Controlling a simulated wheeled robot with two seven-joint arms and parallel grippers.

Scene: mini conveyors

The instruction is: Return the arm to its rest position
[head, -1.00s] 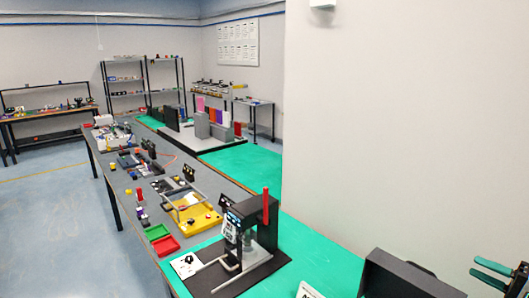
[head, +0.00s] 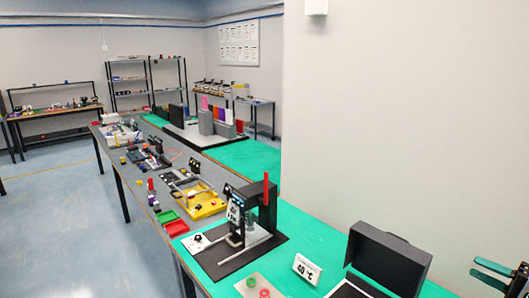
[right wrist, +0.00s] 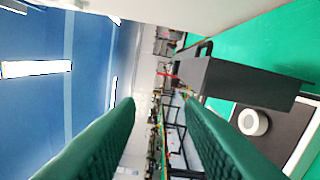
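My right gripper (head: 490,276) shows at the right edge of the head view. Its two green fingers are apart, one above the other, with nothing between them. In the right wrist view the gripper (right wrist: 160,108) also shows open and empty, its ribbed green fingers spread to either side. The arm behind it is mostly out of the picture. My left gripper is in neither view.
A dark box-like device (head: 390,257) stands left of my right gripper; it shows at the right in the wrist view (right wrist: 255,85), beside a white round part (right wrist: 252,122). A "40 °C" sign (head: 307,269) and a black press (head: 262,210) stand on the green bench.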

